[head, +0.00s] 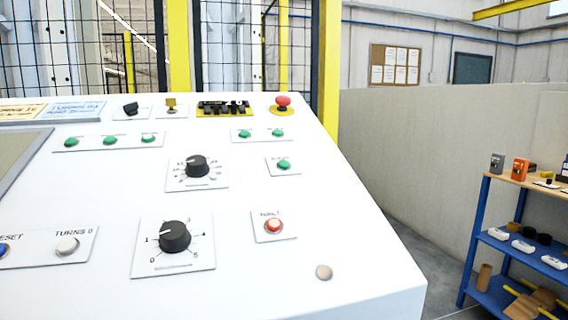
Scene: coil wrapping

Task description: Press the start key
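A white sloping control panel (235,285) fills the left and middle of the head view. No label that I can read says start, so I cannot tell which key is the start key. Small green buttons or lamps (110,140) sit in the upper part, and one more green one (284,165) sits lower on the right. A red button or lamp (273,226) sits on its own plate. A white button (67,245) is labelled TURNS 0. A blue button (3,249) by the RESET label is cut by the left edge. Neither of my grippers is in view.
Two black knobs, an upper one (196,166) and a lower one (174,236), stand up from the panel. A red mushroom button (283,101) is at the back. Mesh fencing with yellow posts (328,70) stands behind. A blue shelf (478,235) with small items is on the right.

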